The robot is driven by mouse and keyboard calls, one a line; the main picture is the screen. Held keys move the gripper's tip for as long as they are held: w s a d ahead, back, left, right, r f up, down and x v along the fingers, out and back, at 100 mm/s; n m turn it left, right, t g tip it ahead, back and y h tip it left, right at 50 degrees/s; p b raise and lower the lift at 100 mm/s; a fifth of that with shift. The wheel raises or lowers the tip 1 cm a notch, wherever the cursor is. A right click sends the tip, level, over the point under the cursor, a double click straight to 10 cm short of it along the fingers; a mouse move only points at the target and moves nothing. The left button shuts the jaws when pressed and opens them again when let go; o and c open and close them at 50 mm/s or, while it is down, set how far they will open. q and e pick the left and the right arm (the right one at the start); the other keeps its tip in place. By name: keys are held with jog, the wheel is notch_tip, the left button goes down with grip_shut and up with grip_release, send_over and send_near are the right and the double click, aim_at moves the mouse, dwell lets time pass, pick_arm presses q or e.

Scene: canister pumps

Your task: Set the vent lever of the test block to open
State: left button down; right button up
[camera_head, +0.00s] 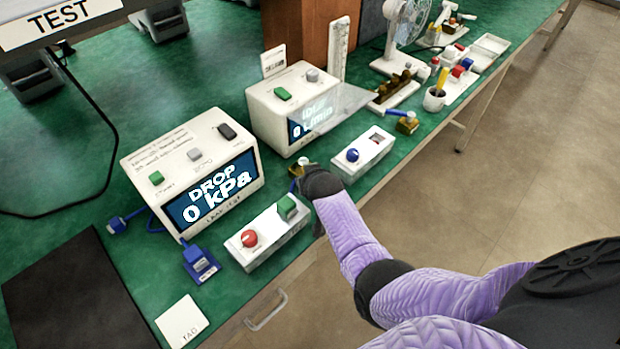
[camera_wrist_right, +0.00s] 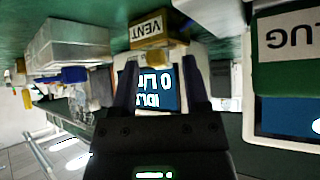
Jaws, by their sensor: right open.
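My right gripper (camera_head: 318,184) is at the near side of the bench in the head view, beside a small brass block (camera_head: 301,162) that it partly hides. In the right wrist view, the open jaws (camera_wrist_right: 160,78) point at the brass block (camera_wrist_right: 158,57), which carries a white VENT label (camera_wrist_right: 147,31). Nothing shows clearly held between the fingers. The vent lever cannot be made out clearly, so its setting cannot be told. My left gripper is not in view.
A meter reading DROP 0 kPa (camera_head: 209,190) and a flow meter (camera_head: 290,98) stand behind. White boxes with a red knob (camera_head: 250,238) and a blue knob (camera_head: 352,155) flank the gripper. Another brass block with a blue lever (camera_head: 396,112) lies right. The bench edge is close.

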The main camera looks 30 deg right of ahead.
jog(key=shift+s+r, duration=0.15)
jog(key=shift+r, duration=0.1)
jog(key=p+v, duration=0.6)
jog(key=v, duration=0.3)
jog(key=shift+s+p, duration=0.25)
jog(key=shift+p, duration=0.05)
